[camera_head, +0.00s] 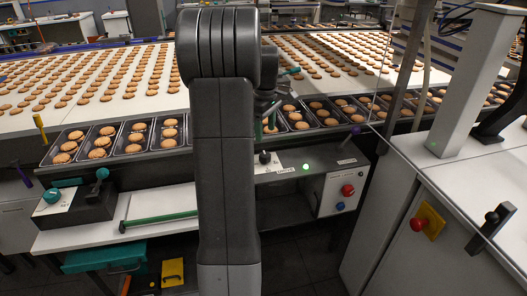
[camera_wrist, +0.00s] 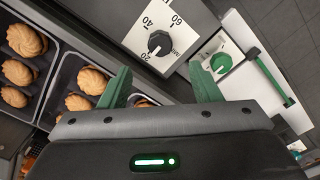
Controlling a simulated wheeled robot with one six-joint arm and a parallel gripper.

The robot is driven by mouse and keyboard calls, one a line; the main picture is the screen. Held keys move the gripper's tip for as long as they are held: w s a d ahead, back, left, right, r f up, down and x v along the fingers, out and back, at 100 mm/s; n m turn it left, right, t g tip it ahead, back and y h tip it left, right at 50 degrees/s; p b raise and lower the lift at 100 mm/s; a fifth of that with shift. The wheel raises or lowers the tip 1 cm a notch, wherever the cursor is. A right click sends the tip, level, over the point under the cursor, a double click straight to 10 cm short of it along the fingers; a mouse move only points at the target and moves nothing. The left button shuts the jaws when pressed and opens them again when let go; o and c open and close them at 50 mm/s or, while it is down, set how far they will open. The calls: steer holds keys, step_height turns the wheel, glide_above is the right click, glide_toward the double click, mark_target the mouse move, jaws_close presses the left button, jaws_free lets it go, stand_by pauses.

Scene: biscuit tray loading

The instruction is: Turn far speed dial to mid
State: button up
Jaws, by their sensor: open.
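A black speed dial knob (camera_wrist: 160,42) sits on a white plate marked 20, 40 and 60 in the wrist view. Its pale pointer mark appears to face the 20. In the head view a black knob (camera_head: 264,157) shows on the grey housing just right of my arm, probably the same dial. My gripper (camera_wrist: 160,86) is open, its two green fingers apart with nothing between them. The knob lies beyond the fingertips in the picture, roughly centred between them and not touched. In the head view my gripper is partly hidden behind my arm.
A teal knob (camera_wrist: 220,62) on a white plate and a green lever (camera_wrist: 271,76) lie right of the dial. Biscuit trays (camera_wrist: 62,88) lie to the left. In the head view, a red button (camera_head: 348,189) is on the housing's front and a clear panel stands at right.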

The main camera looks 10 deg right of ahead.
mark_target(265, 155)
step_height(265, 155, down, 9)
steer(key=shift+f, duration=0.15)
steer(key=c, duration=1)
